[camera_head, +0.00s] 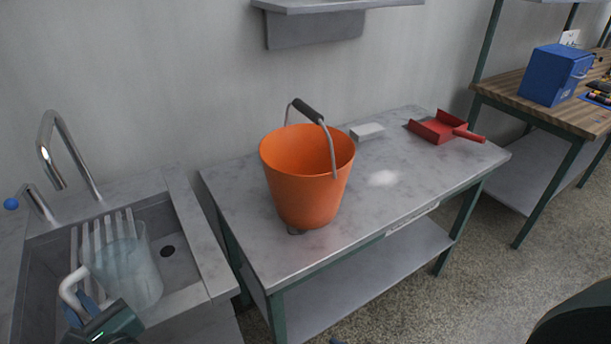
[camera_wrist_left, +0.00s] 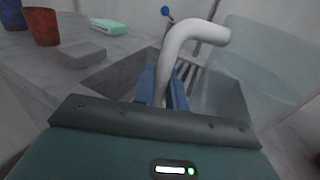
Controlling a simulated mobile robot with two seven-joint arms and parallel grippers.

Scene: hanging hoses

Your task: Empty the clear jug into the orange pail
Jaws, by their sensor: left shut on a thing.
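The clear jug (camera_head: 128,272) is upright over the sink at the lower left of the head view. Its white handle (camera_wrist_left: 178,60) and see-through side (camera_wrist_left: 268,75) show in the left wrist view. My left gripper (camera_head: 84,308) is shut on the jug's handle, with its blue fingers on either side. I cannot tell how much is in the jug. The orange pail (camera_head: 305,180) stands upright on the grey table to the right of the sink, its handle raised with a dark grip. The pail's inside bottom is hidden.
The sink basin (camera_head: 168,300) has a rack and a curved tap (camera_head: 50,150). A wall shelf (camera_head: 335,6) hangs above.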

